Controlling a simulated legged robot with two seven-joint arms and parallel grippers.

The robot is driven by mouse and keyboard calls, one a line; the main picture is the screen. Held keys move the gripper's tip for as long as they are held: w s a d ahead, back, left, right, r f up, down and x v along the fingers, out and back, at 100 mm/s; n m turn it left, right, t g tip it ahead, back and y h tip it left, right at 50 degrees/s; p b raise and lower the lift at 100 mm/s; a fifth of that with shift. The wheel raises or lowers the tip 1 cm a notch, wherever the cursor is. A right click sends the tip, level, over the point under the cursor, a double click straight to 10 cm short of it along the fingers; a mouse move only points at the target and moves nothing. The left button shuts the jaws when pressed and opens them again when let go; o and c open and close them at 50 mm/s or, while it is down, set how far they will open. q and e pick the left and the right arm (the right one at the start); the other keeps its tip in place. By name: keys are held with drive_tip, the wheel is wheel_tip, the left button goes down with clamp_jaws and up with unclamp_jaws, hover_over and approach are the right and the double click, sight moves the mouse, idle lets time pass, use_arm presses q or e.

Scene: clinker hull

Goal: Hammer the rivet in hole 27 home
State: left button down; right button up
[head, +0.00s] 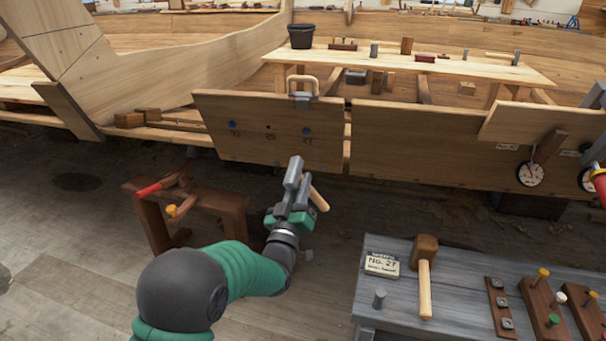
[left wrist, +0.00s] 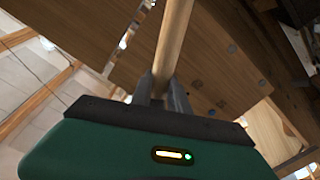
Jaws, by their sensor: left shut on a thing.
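My left gripper (head: 300,206) is shut on a hammer with a grey head (head: 293,173) and a pale wooden handle (head: 319,199). The handle also runs up between the fingers in the left wrist view (left wrist: 174,42). The gripper is in front of and below the hull plank (head: 270,150), apart from it in the head view. A blue rivet head (head: 306,130) shows on the plank above the number 27. Another blue head (head: 232,124) is at the plank's left, with a small dark hole (head: 268,127) between them. My right gripper is not recognisable in view.
A clamp (head: 302,87) sits on the plank's top edge. A grey bench (head: 450,290) at the lower right bears a wooden mallet (head: 425,250), a "No. 27" card (head: 382,265) and colored pegs. A brown stool (head: 190,198) stands left of my arm.

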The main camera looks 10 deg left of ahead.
use_arm(q)
drive_tip(key=shift+w+f, duration=0.1)
drive_tip(key=shift+w, duration=0.1)
drive_tip(key=shift+s, duration=0.25)
drive_tip(key=b+v, duration=0.2)
drive_tip(key=v, duration=0.2)
drive_tip(key=shift+s+f, duration=0.1)
drive_tip(key=shift+s, duration=0.2)
